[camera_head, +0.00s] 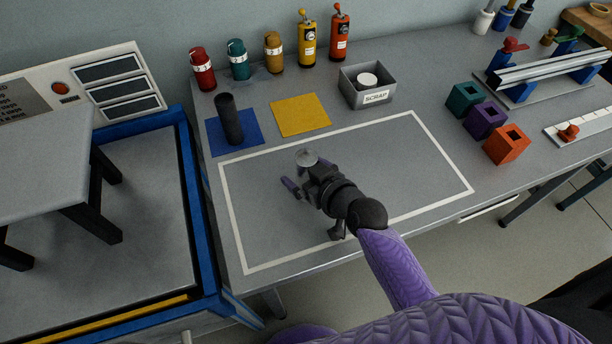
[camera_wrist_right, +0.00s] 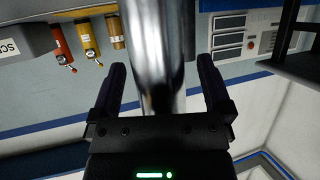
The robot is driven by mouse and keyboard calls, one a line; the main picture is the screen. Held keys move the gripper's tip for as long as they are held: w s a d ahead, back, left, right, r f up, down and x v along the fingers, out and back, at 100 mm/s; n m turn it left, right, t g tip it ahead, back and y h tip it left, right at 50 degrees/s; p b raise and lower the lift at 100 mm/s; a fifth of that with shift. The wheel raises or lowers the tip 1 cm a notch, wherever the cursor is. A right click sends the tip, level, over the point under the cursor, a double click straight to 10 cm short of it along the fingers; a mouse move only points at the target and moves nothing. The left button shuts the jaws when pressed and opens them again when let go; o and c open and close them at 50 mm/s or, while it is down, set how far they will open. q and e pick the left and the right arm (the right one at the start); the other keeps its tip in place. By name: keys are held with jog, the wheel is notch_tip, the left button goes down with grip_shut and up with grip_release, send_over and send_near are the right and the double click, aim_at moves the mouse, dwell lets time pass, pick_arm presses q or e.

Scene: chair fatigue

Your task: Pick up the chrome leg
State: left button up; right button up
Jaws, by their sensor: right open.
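The chrome leg (camera_wrist_right: 157,50) shows large in the right wrist view as a shiny upright cylinder. In the head view only its round grey top (camera_head: 306,158) shows clearly; my gripper hides most of the rest. My right gripper (camera_head: 297,178) is at the leg, over the outlined area of the bench. In the right wrist view its two dark fingers (camera_wrist_right: 162,78) stand open, one on each side of the leg, with gaps on both sides. The leg's lower end is hidden there. My left gripper is not in view.
A dark cylinder (camera_head: 229,120) stands on a blue square, beside a yellow square (camera_head: 300,115). A scrap box (camera_head: 366,96) and several bottles line the back. Coloured blocks (camera_head: 506,146) stand right. The white-outlined area (camera_head: 410,165) is otherwise clear. A blue-framed station (camera_head: 192,190) is left.

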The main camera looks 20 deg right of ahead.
grip_shut()
dwell(0.3)
